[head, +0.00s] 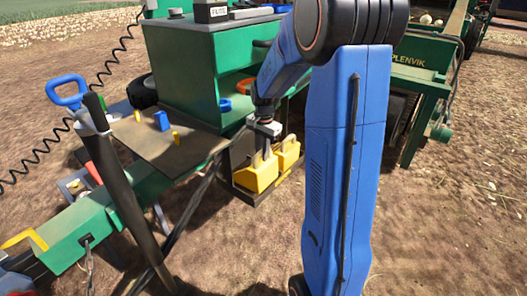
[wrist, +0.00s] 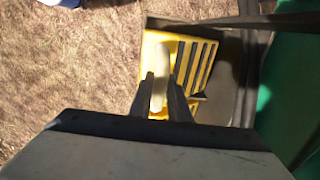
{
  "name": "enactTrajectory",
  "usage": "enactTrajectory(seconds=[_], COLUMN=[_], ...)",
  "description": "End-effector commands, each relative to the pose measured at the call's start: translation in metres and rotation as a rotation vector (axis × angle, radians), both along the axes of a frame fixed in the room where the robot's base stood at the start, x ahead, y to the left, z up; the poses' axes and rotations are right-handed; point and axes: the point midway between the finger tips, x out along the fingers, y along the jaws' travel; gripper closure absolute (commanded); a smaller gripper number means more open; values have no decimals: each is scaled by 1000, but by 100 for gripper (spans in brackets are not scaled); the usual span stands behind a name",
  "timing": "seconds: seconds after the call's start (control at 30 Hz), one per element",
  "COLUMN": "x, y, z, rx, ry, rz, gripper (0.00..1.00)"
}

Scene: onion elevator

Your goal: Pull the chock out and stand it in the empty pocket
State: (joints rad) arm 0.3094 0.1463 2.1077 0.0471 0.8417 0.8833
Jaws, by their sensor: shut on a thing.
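Two yellow chocks show low beside the green cabinet in the head view, a nearer one (head: 254,179) and a farther one (head: 288,156). They sit in or over a dark holder (head: 261,199). My gripper (head: 262,158) points down at the nearer chock and is shut on it. In the wrist view the fingers (wrist: 160,88) close on a pale grip (wrist: 160,62) on the yellow ribbed chock (wrist: 199,62). More yellow shows just below it, partly hidden by the fingers. I cannot make out an empty pocket or whether the held chock is raised.
A green cabinet (head: 190,62) stands right behind the holder. A brown shelf (head: 165,145) with small blue and yellow pieces is at left. A dark slanted bar (head: 125,190) stands in front of it. Bare soil (head: 430,220) is free at right.

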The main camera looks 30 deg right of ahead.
Motion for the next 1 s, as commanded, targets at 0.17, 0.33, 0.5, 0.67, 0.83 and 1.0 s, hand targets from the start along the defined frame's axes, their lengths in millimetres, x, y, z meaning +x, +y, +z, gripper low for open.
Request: enactTrajectory(seconds=[0.17, 0.33, 0.5, 0.67, 0.83, 1.0], x=[0, -1, -4, -4, -4, -4], y=[0, 0, 0, -1, -1, -1], z=[-12, -23, -33, -37, -38, -38], rx=[0, 0, 2, 2, 2, 2], ry=[0, 3, 10, 12, 12, 12], rz=[0, 0, 0, 0, 0, 0], gripper=[100, 100, 100, 100, 100, 82])
